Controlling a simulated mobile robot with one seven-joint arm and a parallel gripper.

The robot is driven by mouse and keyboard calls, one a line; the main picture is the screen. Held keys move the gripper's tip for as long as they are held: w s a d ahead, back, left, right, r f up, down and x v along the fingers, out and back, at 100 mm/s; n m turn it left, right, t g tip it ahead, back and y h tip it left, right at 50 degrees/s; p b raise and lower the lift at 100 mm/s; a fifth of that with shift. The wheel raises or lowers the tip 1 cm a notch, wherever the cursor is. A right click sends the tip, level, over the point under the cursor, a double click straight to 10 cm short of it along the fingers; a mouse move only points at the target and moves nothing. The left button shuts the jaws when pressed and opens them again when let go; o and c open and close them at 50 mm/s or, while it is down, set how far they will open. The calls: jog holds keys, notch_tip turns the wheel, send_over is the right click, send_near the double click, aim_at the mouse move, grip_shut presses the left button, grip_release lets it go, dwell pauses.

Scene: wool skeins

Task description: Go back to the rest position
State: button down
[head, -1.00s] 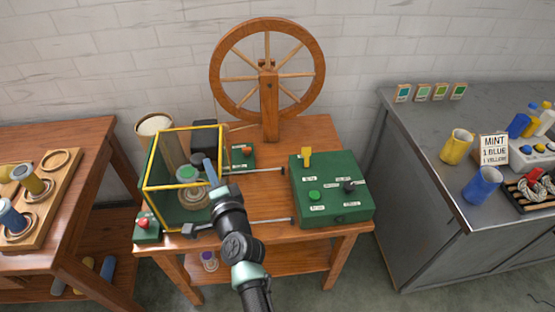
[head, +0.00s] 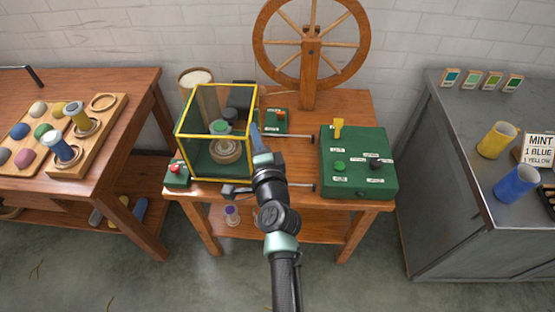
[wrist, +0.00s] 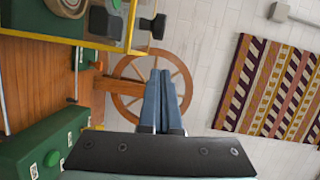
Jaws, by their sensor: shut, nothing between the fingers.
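My gripper (head: 256,138) is at the front of the wooden table, in front of the right side of the yellow-framed glass box (head: 180,135). In the wrist view its two blue fingers (wrist: 160,90) are shut against each other with nothing between them. They point towards the spinning wheel (wrist: 122,98) and the white wall. In the head view my arm reaches up from the bottom edge, and the fingers are partly hidden by the wrist.
The green control box (head: 358,180) with a yellow lever stands right of my arm. The wheel (head: 311,75) stands behind. A left bench (head: 120,85) holds wool balls and spools; a grey counter (head: 450,130) holds yellow and blue cups. A striped rug (wrist: 270,85) hangs on the wall.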

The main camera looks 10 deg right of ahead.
jog(key=s, duration=0.7)
jog(key=shift+s+r, duration=0.15)
jog(key=shift+s, duration=0.2)
